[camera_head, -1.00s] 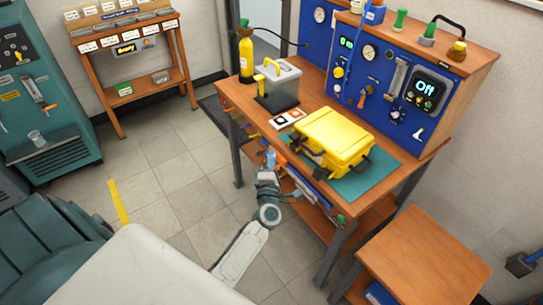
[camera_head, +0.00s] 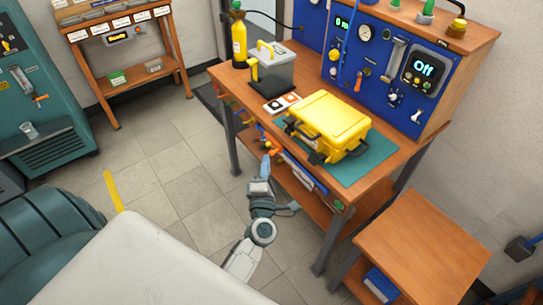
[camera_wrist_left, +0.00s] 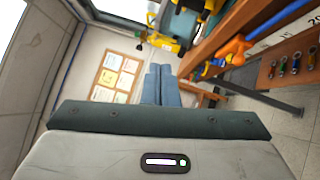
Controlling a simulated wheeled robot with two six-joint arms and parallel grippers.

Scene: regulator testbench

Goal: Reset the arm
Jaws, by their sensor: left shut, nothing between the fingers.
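My left gripper (camera_head: 266,165) is in the head view, in front of the workbench's front edge and below its top. In the left wrist view its two blue-grey fingers (camera_wrist_left: 159,85) lie together, shut, with nothing between them. My right gripper is in neither view. The wooden workbench (camera_head: 240,82) carries a closed yellow case (camera_head: 330,122) on a green mat (camera_head: 372,165). The blue regulator panel (camera_head: 375,75) stands at the back of the bench, and its display reads "Off".
A low wooden table (camera_head: 425,250) is at right. A teal machine (camera_head: 45,95) and a shelf rack (camera_head: 125,60) stand at left. Open tiled floor lies between.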

